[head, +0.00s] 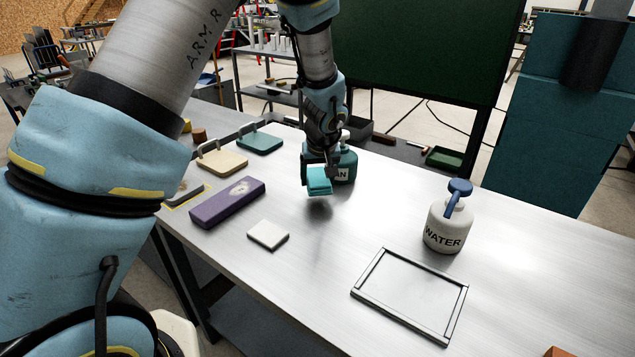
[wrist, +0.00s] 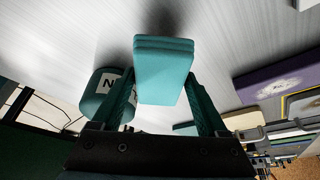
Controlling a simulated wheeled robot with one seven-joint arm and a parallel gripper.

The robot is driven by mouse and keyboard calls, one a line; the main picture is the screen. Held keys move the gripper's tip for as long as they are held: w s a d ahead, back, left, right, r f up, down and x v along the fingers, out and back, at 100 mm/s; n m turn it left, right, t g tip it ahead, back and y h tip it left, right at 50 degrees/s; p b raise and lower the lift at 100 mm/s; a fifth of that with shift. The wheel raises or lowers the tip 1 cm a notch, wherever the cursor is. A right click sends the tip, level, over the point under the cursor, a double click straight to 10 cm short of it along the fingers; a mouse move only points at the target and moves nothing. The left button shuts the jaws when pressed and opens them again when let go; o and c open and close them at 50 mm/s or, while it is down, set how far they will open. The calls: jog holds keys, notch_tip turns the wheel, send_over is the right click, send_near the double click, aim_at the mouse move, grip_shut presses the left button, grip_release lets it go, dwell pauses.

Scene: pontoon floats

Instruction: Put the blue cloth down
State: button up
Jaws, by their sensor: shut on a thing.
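The blue cloth (head: 319,183) is a folded turquoise pad. My gripper (head: 321,168) is shut on it and holds it above the metal table (head: 330,230), with a shadow under it. In the wrist view the cloth (wrist: 163,70) sits between the two fingers of my gripper (wrist: 162,95). A green bottle (head: 345,166) with a partly hidden label stands just behind the cloth; in the wrist view it (wrist: 103,97) is left of the fingers.
A white bottle marked WATER (head: 447,225) stands right, behind an empty black-edged frame (head: 359,287). A white pad (head: 268,235), a purple block (head: 228,203) and beige and green handled pads (head: 222,163) (head: 259,143) lie left. The table between the cloth and frame is clear.

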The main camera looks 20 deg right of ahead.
jog(key=x, duration=0.1)
jog(key=p+x, duration=0.1)
jog(key=x, duration=0.1)
jog(key=shift+s+a+f+p, duration=0.15)
jog(key=shift+s+f+p, duration=0.1)
jog(key=shift+f+p, duration=0.05)
jog(key=shift+f, duration=0.15)
jog(key=shift+f+b, duration=0.25)
jog(key=shift+b, duration=0.2)
jog(key=o, duration=1.1)
jog(key=shift+o, duration=0.6)
jog(key=shift+a, duration=0.2)
